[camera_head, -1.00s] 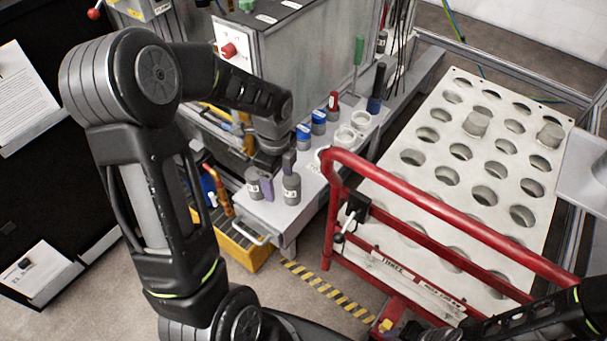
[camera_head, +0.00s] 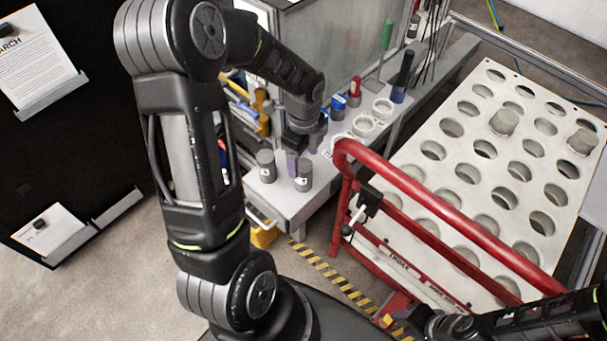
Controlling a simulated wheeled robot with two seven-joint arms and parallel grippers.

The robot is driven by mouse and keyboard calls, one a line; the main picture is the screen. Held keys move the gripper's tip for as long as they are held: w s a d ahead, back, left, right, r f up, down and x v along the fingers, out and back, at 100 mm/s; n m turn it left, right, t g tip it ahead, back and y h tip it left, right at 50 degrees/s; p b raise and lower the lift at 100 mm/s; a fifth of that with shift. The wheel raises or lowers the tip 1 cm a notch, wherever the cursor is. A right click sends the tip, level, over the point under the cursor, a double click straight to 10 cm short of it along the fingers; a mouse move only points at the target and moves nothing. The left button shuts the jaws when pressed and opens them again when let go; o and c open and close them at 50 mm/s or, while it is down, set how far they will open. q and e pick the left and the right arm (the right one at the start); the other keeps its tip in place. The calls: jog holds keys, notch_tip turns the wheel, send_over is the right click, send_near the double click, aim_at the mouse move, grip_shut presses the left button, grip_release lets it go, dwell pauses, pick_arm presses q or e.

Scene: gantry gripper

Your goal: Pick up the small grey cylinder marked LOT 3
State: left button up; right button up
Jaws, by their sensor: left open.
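Two small grey cylinders with white labels stand upright near the front end of the light grey bench (camera_head: 285,203). One is the left grey cylinder (camera_head: 266,167); the other is the right grey cylinder (camera_head: 304,176). The label print is too small to read, so I cannot tell which is LOT 3. My left gripper (camera_head: 303,152) points down, open, at the right cylinder. One purple-grey finger shows at that cylinder's left and the other behind its top right. I cannot tell whether they touch it. My right arm shows at the lower right, but its gripper is not visible.
Blue-capped bottles (camera_head: 338,105), a red-capped bottle (camera_head: 355,88) and white rings (camera_head: 363,127) stand farther along the bench. A red rail (camera_head: 440,212) runs close on the right, before a white perforated plate (camera_head: 450,105) holding two grey cylinders. Grey floor is open at lower left.

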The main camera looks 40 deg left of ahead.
aim_at(303, 165)
pick_arm(q)
jog(key=shift+f, duration=2.6)
grip_shut()
